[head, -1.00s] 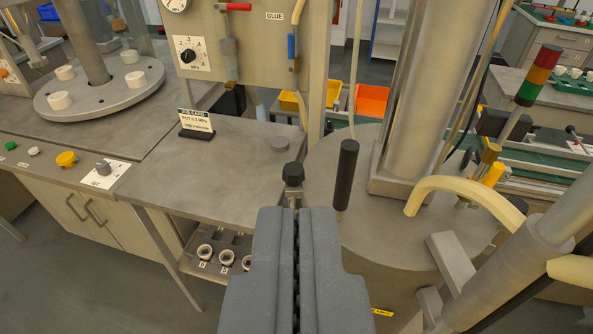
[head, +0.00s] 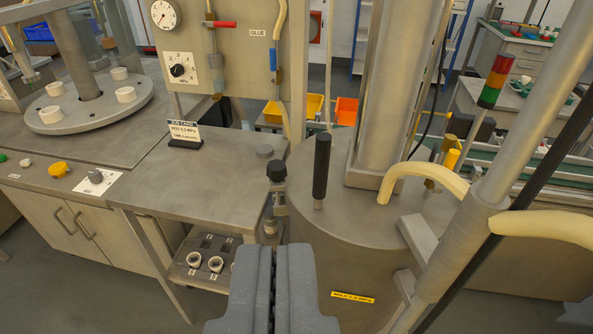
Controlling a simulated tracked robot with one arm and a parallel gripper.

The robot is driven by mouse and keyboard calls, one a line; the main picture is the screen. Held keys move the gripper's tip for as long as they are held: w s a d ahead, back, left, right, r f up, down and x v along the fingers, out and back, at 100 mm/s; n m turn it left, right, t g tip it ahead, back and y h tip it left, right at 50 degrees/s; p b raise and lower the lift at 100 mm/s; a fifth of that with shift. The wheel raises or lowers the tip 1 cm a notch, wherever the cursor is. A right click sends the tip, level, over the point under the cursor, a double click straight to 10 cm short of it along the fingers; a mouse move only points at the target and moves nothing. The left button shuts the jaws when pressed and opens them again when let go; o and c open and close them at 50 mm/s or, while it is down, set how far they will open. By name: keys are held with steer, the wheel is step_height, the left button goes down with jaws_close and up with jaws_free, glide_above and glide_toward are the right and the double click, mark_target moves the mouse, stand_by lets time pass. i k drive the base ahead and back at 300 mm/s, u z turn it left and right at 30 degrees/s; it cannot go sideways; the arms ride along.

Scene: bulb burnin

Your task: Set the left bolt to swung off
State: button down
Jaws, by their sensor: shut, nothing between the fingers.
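The left bolt, with a black knob (head: 277,172) on top and a metal shank (head: 274,205) below, stands upright at the left edge of the round grey tank (head: 350,250). My gripper (head: 272,250) is shut and empty, pointing away from the camera. In the picture its tips lie below the bolt; I see no contact. The lower end of the bolt is close above the tips in the picture. A taller black handle (head: 321,165) rises from the tank lid, right of the bolt.
A grey bench (head: 215,170) with a job card (head: 183,135) is on the left, with a socket shelf (head: 208,262) below it. A thick column (head: 385,90), a cream hose (head: 430,178) and a metal strut (head: 465,205) crowd the right side.

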mark_target(276, 169)
steer(key=k, duration=1.1)
steer(key=u, duration=0.5)
steer(key=i, duration=2)
steer(key=z, duration=0.45)
